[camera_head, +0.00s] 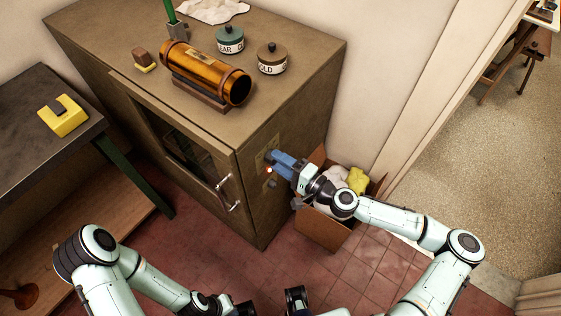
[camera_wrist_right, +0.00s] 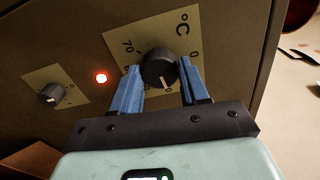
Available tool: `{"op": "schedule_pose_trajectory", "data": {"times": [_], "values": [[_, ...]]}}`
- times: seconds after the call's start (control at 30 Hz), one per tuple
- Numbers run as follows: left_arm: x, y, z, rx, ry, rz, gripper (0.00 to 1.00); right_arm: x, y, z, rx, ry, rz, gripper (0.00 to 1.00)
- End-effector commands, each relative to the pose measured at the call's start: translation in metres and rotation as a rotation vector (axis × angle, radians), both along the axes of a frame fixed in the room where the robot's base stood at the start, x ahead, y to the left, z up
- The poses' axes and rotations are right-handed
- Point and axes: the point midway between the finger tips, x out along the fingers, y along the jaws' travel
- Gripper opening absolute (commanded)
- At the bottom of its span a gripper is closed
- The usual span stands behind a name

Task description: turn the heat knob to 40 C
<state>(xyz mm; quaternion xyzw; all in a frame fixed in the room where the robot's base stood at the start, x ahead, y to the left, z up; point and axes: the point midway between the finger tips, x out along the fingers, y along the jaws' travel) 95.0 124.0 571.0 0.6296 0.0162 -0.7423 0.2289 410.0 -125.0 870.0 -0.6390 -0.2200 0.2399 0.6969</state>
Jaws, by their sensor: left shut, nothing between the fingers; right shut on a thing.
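The heat knob (camera_wrist_right: 158,68) is dark and round, on a pale dial plate (camera_wrist_right: 118,40) marked °C. "70" shows at the knob's left and "0" at its right; I cannot make out a 40 mark. The knob's white pointer line faces down in the right wrist view. My right gripper (camera_wrist_right: 161,88) has one blue finger on each side of the knob and is shut on it. In the head view the right gripper (camera_head: 275,160) reaches the side of the brown cabinet (camera_head: 285,120) and hides the knob. My left arm shows at the lower left; its fingers are out of view.
A red light (camera_wrist_right: 101,78) glows beside the dial. A second knob (camera_wrist_right: 52,95) is on another plate. A cardboard box (camera_head: 322,230) stands on the floor under my right arm. The cabinet door has a metal handle (camera_head: 229,195). A dark workbench (camera_head: 35,145) is at left.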

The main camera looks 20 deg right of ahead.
Motion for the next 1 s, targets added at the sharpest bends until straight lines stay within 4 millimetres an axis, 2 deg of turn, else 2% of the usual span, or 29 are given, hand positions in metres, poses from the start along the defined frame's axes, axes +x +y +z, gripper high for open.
{"op": "schedule_pose_trajectory", "data": {"times": [0.3,0.77,0.8,0.87,1.0], "values": [[0.0005,0.0,0.0013,0.0,0.0,0.0,0.0,0.0007,-0.0009,0.0013,0.078,0.058,-0.003,0.14],[0.0005,0.0,0.0014,0.0,0.0,0.0,0.0,0.0008,-0.001,0.0011,0.087,0.066,-0.003,0.14],[0.0005,0.0,0.0014,0.0,0.0,0.0,0.0,0.0008,-0.001,0.0011,0.087,0.066,-0.003,0.48],[0.0005,0.0,0.0014,0.0,0.0,0.0,0.0,0.0008,-0.001,0.0011,0.087,0.066,-0.003,0.67],[0.0005,0.0,0.0014,0.0,0.0,0.0,0.0,0.0005,-0.0007,0.0006,0.086,0.066,-0.002,0.69]]}}
